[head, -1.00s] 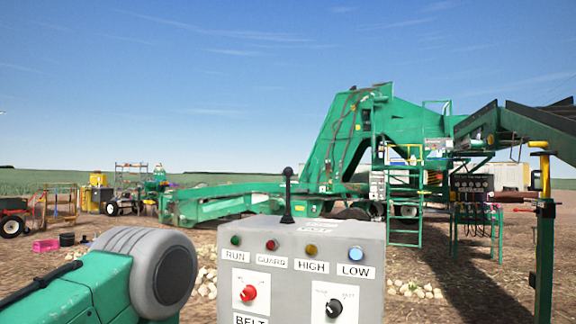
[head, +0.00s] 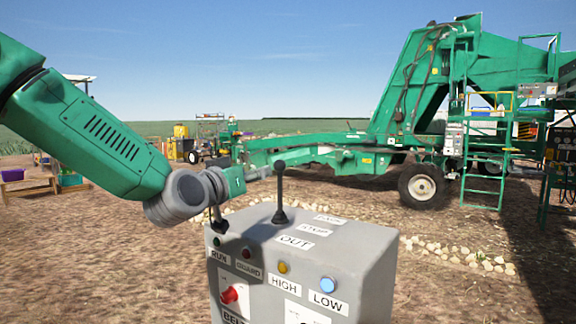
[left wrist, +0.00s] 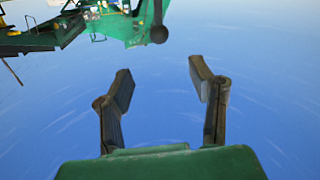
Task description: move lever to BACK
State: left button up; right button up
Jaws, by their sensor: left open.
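The lever (head: 280,192) is a thin black stick with a round knob, standing near upright on top of the grey control box (head: 365,285). A label reading OUT (head: 294,242) lies on the top, with two smaller labels behind it that I cannot read surely. My left gripper's green body (head: 237,181) is just left of the lever; its fingers are hard to make out there. In the left wrist view the gripper (left wrist: 160,72) is open and empty. A dark ball (left wrist: 158,34) on a stem near the top, perhaps the lever's knob, hangs upside down. My right gripper is out of view.
The box front carries coloured lamps, including the blue one (head: 328,284), and a red knob (head: 229,294). A dark shape (head: 217,222) at its left top corner is unclear. The green elevator (head: 400,110) stands well behind. Open dirt lies around the box.

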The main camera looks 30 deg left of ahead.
aim_at(276, 167)
pick_arm(q)
jog(key=w+b, duration=0.2)
jog(key=w, duration=0.2)
jog(key=w+a+b, duration=0.1)
jog(key=w+b, duration=0.1)
jog(key=w, duration=0.2)
jog(key=w+b, duration=0.3)
jog(key=w, duration=0.1)
jog(key=shift+w+a+f, duration=0.2)
jog(key=shift+w+f, duration=0.05)
jog(key=shift+w, duration=0.05)
jog(key=shift+w+a, duration=0.15)
jog(key=shift+w, duration=0.15)
grip_shut()
